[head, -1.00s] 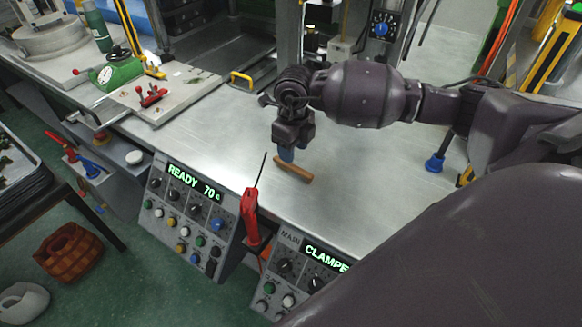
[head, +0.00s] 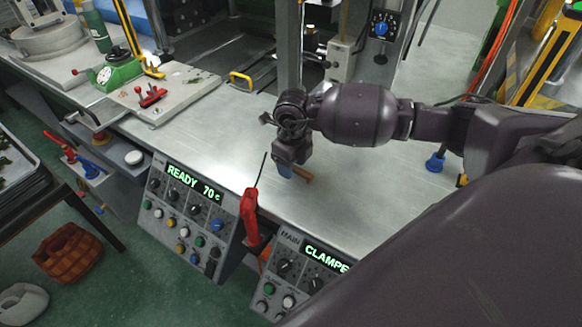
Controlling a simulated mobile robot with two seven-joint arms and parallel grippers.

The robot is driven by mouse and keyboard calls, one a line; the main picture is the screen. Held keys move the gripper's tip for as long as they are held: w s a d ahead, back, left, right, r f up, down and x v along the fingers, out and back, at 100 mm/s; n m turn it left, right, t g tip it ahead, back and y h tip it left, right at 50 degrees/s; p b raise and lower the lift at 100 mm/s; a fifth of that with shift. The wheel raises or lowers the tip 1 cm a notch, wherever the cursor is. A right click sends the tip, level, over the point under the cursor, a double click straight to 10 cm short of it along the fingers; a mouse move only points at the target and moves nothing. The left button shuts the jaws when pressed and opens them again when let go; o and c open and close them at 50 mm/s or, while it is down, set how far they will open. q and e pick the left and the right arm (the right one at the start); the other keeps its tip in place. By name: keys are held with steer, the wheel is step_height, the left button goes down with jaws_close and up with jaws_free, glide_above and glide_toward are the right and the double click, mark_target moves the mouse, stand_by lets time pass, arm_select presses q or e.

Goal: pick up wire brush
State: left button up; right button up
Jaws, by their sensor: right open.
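The wire brush, seen as a short brown wooden handle (head: 303,174), lies on the metal bench top (head: 350,205). My right gripper (head: 285,171) points down at its left end and covers most of it, so only the right end shows. The blue fingertips are low over the bench by the brush. Whether they touch it cannot be told. The right gripper is open. My left gripper is not in view.
A red-handled tool (head: 250,215) with a thin black rod stands at the bench's front edge, between two control panels reading READY (head: 185,210) and CLAMPE (head: 300,275). A board with red clamps (head: 165,92) lies left. The bench right of the brush is clear.

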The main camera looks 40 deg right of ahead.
steer(key=shift+f, duration=0.15)
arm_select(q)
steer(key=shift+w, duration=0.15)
arm_select(e)
jaws_close()
stand_by(0.3)
steer(key=shift+r, duration=0.2)
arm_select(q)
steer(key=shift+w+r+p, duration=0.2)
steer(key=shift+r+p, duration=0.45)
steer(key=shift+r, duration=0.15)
arm_select(e)
step_height(320, 180, up, 20)
